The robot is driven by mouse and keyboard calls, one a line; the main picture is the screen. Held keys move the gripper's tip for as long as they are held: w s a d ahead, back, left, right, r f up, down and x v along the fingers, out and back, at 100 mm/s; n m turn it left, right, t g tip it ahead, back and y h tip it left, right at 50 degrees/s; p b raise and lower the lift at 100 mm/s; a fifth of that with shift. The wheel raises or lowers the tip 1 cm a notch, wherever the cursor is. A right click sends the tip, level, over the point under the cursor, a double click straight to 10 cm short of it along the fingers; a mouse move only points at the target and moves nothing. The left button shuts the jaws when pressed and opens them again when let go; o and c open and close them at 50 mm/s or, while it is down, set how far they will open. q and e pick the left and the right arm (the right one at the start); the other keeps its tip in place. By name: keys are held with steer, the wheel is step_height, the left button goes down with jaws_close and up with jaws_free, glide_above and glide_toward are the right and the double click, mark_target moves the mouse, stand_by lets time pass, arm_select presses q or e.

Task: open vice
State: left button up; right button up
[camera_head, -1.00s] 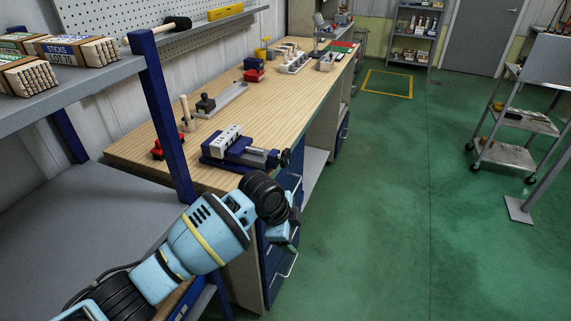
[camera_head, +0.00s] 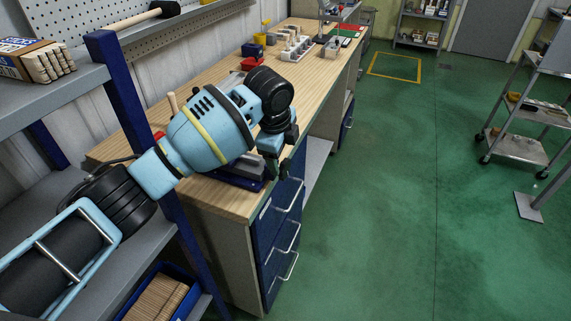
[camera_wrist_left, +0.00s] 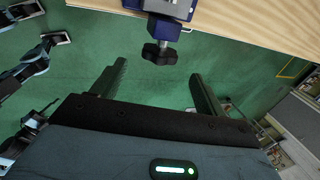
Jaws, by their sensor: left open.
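The vice (camera_head: 238,180) sits at the near edge of the wooden workbench, mostly hidden behind my left arm in the head view. Its blue screw end (camera_wrist_left: 163,28) and dark lobed handle (camera_wrist_left: 160,54) stick out past the bench edge in the left wrist view. My left gripper (camera_head: 276,165) is open and hangs by the vice's handle end. In the left wrist view its two fingers (camera_wrist_left: 157,84) are spread, with the handle just beyond the tips, between their lines and apart from them. The vice's jaws are hidden. My right gripper does not show.
The workbench (camera_head: 216,203) has blue drawers with handles (camera_head: 288,237) below. A grey shelf with a blue post (camera_head: 130,105) stands at left, with a box of sticks (camera_head: 35,60) on it. The green floor right of the bench is clear up to a trolley (camera_head: 520,145).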

mark_target(284, 164)
arm_select(q)
steer(key=shift+f, duration=0.4)
steer(key=x, duration=0.6)
steer(key=shift+b, duration=0.4)
steer(key=shift+w+d+f, duration=0.1)
steer(key=shift+w+f, duration=0.1)
steer(key=shift+f, duration=0.15)
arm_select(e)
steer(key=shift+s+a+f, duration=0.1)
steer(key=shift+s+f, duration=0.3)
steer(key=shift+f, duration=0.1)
